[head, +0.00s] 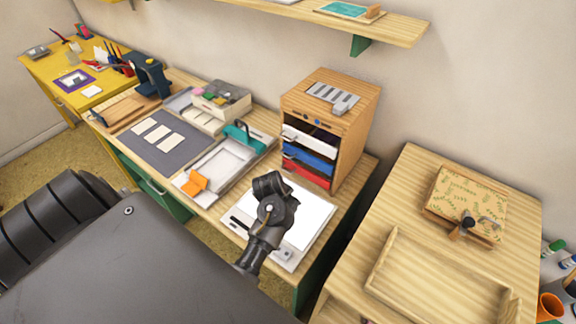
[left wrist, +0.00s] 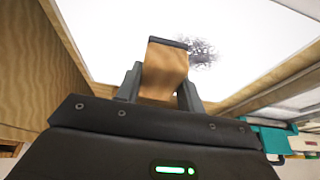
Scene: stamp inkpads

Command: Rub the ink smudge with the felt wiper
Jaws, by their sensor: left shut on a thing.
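The felt wiper (left wrist: 166,68), a brown block with a dark strip at its far end, is held between the fingers of my left gripper (left wrist: 160,88) in the left wrist view. The ink smudge (left wrist: 203,52) is a dark, scribbled patch on a white board (left wrist: 115,35), just to the right of the wiper's far end. I cannot tell whether the wiper touches the board. In the head view my left arm stands over the white board (head: 312,212) and hides the wiper and smudge. My right gripper is not in view.
A wooden drawer unit (head: 350,105) stands behind the board. A white tray (head: 222,160) with an orange piece (head: 195,183) lies to the left, with a dark mat (head: 155,150) beyond. A separate wooden table at right holds a tray (head: 440,270) and a patterned box (head: 470,200).

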